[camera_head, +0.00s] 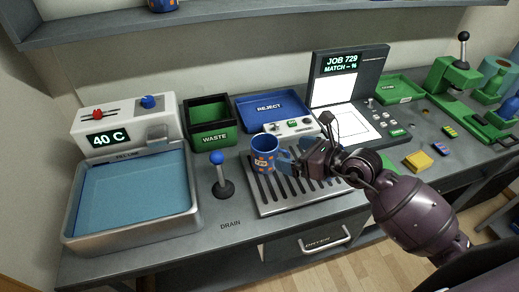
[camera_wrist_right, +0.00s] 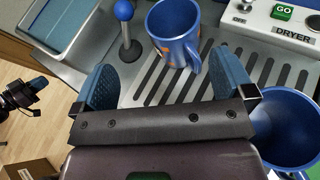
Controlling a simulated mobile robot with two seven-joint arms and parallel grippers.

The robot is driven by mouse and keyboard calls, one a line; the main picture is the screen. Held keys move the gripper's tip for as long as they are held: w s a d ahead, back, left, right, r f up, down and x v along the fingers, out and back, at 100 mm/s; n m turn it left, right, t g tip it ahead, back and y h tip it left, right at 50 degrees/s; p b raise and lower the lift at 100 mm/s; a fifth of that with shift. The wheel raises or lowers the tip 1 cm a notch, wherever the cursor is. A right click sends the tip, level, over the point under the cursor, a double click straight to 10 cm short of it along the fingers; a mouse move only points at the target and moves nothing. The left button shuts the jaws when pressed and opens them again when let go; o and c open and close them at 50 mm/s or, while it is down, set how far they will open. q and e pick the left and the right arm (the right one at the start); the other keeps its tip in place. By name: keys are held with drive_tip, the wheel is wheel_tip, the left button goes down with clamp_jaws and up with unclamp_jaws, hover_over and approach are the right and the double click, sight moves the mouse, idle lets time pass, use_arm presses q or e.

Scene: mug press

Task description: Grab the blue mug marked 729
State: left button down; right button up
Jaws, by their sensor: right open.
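A blue mug (camera_head: 265,148) with orange patches and a small label stands upright on the slatted drain rack (camera_head: 257,205). I cannot read the label surely. My right gripper (camera_head: 288,158) is just right of this mug, low over the rack. In the right wrist view the open blue fingers (camera_wrist_right: 166,80) point toward the mug (camera_wrist_right: 172,22), which stands ahead between them with its handle toward me. A second blue mug (camera_wrist_right: 288,130) is beside the right finger; my arm seems to hide it in the head view. What looks like my left gripper (camera_wrist_right: 22,95) is at the wrist view's left edge.
A blue-knobbed lever (camera_head: 221,178) stands left of the rack, beside a water tank (camera_head: 130,200). Behind are the dryer control box (camera_head: 292,127), waste bin (camera_head: 210,122), reject tray (camera_head: 270,105) and job screen (camera_head: 342,64). A green press (camera_head: 452,78) stands at the right.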

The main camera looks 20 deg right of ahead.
sight(255, 141)
drive_tip(key=shift+n+h, duration=0.3)
drive_tip(key=shift+n, duration=0.1)
drive_tip(key=x, duration=0.7)
drive_tip(key=w+d+p+x, duration=0.1)
drive_tip(key=x, duration=0.3)
drive_tip(key=shift+r, duration=0.2)
drive_tip(key=c, duration=1.1)
drive_tip(key=shift+c, duration=0.8)
drive_tip(key=shift+r, duration=0.15)
